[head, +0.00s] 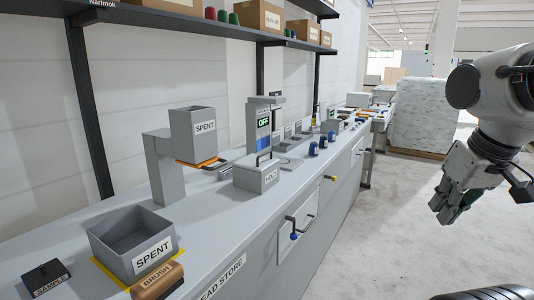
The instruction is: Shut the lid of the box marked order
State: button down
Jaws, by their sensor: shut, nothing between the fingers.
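I cannot make out a box marked order in the head view; labels far along the bench are too small to read. My gripper (445,206) hangs at the right, over the floor and clear of the bench. It is shut and empty.
A grey bench (225,215) runs from front left into the distance. On it are an open bin marked SPENT (119,248), a brush (158,281), a dark SAMPLE block (45,276), a raised SPENT hopper (193,126) and a unit reading OFF (263,133). Cartons (262,17) stand on the shelf above.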

aim_at(322, 105)
jog(key=i+l+z, duration=0.35)
jog(key=l, duration=0.2)
jog(key=i+l+z, duration=0.5)
jog(key=i, duration=0.5)
jog(key=i+l+z, duration=0.15)
jog(key=i+l, duration=0.15)
jog(key=i, duration=0.35)
jog(key=i+l+z, duration=0.15)
jog(key=i, duration=0.5)
jog(key=i+u, duration=0.25)
jog(key=i, duration=0.3)
jog(key=i+u, duration=0.25)
jog(key=i, duration=0.3)
